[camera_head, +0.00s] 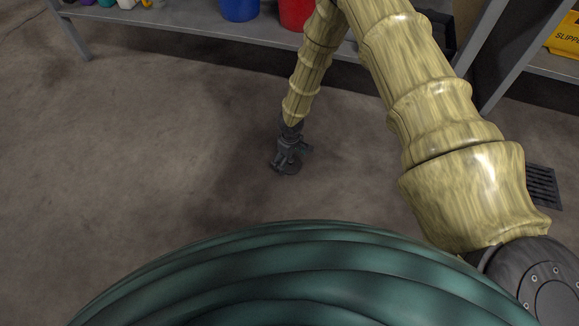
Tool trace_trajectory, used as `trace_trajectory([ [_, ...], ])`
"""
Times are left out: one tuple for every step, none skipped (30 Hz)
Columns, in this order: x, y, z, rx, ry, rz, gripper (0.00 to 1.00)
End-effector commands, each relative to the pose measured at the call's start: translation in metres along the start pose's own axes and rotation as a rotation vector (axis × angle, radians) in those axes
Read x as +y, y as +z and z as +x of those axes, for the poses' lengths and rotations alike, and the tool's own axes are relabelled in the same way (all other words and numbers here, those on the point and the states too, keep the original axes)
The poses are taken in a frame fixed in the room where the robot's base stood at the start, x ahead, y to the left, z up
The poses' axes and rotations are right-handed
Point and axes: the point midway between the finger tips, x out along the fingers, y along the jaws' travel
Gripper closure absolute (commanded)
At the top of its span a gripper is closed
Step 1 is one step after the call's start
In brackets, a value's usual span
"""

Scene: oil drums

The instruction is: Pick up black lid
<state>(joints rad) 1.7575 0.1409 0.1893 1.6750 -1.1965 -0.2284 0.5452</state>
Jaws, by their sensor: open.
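My gripper (289,160) points down at the floor in the middle of the view, small and dark at the end of my yellow sleeved arm. It is open. A dark, flat, rounded shape that looks like the black lid (288,170) lies on the floor right at the gripper's fingertips. The gripper covers part of it. Lid and fingers are both dark, so I cannot tell whether they touch or whether the fingers are around its edge.
A grey metal shelf (190,37) stands at the back with a blue bucket (240,9) and a red bucket (297,13). A yellow sign (566,38) is on a shelf at the right. A dark floor grate (543,186) lies at the right. The floor to the left is clear.

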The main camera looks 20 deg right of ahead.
Motion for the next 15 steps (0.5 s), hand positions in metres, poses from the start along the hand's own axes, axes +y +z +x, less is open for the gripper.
trace_trajectory([
  [0.0002,-0.0001,0.004,0.0,0.0,0.0,0.0],
  [0.0002,0.0,0.0047,0.0,0.0,0.0,0.0],
  [0.0002,0.0,0.0051,0.0,0.0,0.001,0.0],
  [0.0002,0.0,0.0052,0.0,0.0,0.001,0.0],
  [0.0003,0.0,0.0051,0.0,0.0,0.001,0.0],
  [0.0002,0.0,0.0049,0.0,0.0,0.001,0.0],
  [0.0002,0.0,0.0048,0.0,0.0,0.001,0.0],
  [0.0002,0.0001,0.0047,0.0,0.0,0.001,0.0],
  [0.0002,0.0001,0.0047,0.0,0.0,0.001,0.0],
  [0.0002,0.0001,0.0047,0.0,0.0,0.001,0.0],
  [0.0002,0.0001,0.0047,0.0,0.0,0.001,0.06],
  [0.0001,0.0001,0.0047,0.0,0.0,0.001,0.13],
  [0.0001,0.0001,0.0047,0.0,0.0,0.001,0.18],
  [0.0001,0.0001,0.0047,0.0,0.0,0.001,0.24],
  [0.0001,0.0002,0.0047,0.0,0.0,0.001,0.31],
])
